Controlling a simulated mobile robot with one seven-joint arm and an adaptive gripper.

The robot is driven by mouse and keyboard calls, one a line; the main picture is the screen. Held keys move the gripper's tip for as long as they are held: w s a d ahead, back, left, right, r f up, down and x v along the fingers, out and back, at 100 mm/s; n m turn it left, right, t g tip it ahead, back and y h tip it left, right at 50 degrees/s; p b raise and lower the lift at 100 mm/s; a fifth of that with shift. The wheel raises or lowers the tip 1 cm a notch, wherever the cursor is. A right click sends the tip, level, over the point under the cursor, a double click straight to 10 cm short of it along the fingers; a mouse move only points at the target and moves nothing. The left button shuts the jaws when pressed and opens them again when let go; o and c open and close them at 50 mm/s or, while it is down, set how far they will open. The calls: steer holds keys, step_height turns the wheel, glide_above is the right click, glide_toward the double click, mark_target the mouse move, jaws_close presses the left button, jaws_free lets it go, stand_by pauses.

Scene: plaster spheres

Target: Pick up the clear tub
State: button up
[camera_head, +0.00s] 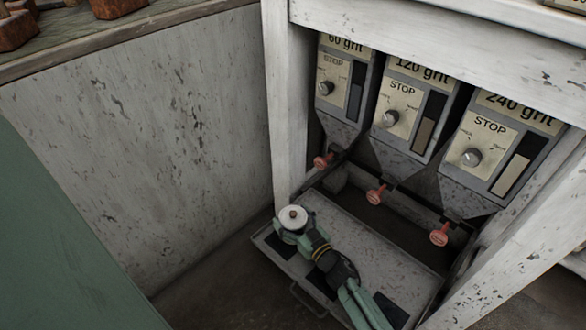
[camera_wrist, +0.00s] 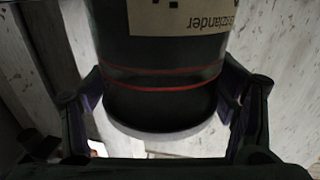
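The clear tub (camera_wrist: 165,75) fills the middle of the wrist view. It has dark contents, thin red lines, a pale rim at the picture's bottom and a cream label whose lettering appears upside down. My gripper (camera_wrist: 160,92) has one finger on each side of the tub, both very near its sides. I cannot tell whether both pads press on it.
The grey tray (camera_head: 372,252) lies under several hoppers, three of them labelled by grit, with red handles (camera_head: 375,194) hanging close above. A pale wooden post (camera_head: 284,110) and a speckled panel (camera_head: 150,130) stand to the left. Another white post (camera_head: 520,240) stands at the right.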

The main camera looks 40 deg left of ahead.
steer(key=c, duration=0.8)
